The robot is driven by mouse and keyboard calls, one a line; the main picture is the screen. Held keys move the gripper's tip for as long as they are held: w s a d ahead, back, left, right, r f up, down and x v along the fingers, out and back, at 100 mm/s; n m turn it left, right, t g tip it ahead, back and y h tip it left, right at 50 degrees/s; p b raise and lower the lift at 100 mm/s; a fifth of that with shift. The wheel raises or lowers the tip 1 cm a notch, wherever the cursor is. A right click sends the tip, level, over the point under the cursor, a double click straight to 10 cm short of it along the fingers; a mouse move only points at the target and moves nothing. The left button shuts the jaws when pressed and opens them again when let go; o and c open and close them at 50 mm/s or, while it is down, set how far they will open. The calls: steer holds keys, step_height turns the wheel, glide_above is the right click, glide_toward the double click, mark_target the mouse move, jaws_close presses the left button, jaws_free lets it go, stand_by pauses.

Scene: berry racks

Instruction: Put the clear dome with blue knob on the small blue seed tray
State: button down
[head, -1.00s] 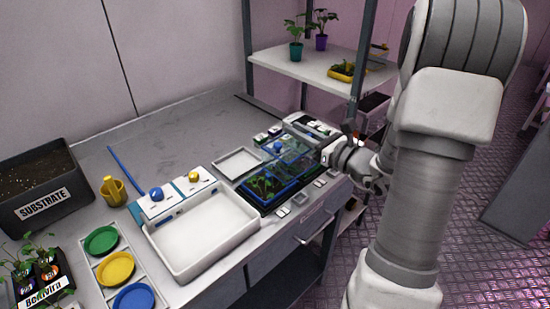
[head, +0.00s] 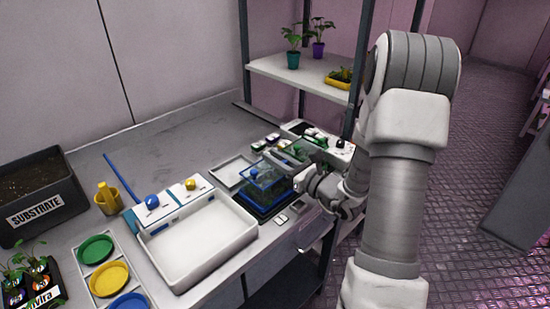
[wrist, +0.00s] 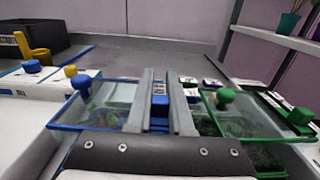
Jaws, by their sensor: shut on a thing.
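The clear dome (head: 268,177) has blue edges and a blue knob (wrist: 80,82). In the head view it is over the small blue seed tray (head: 262,210), which holds green seedlings. I cannot tell whether the rim touches the tray or hovers just above it. My gripper (head: 300,181) is at the dome's right side. In the wrist view its two fingers (wrist: 164,102) are closed around a small blue part between them, seemingly the dome's grip. The dome (wrist: 105,108) shows left of the fingers there. The tray is mostly hidden in the wrist view.
A green-knobbed clear cover (wrist: 222,98) stands close on the right, over green plants. A white basin (head: 205,240) and a control box with blue and yellow knobs (head: 172,205) are to the left. A flat white tray (head: 232,172) lies behind. A shelf (head: 300,75) rises at the back.

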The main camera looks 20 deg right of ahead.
steer(key=shift+f, duration=0.2)
steer(key=c, duration=0.8)
jaws_free()
steer(key=shift+r, duration=0.1)
steer(key=shift+r, duration=0.25)
steer(key=v, duration=1.2)
steer(key=shift+f, duration=0.15)
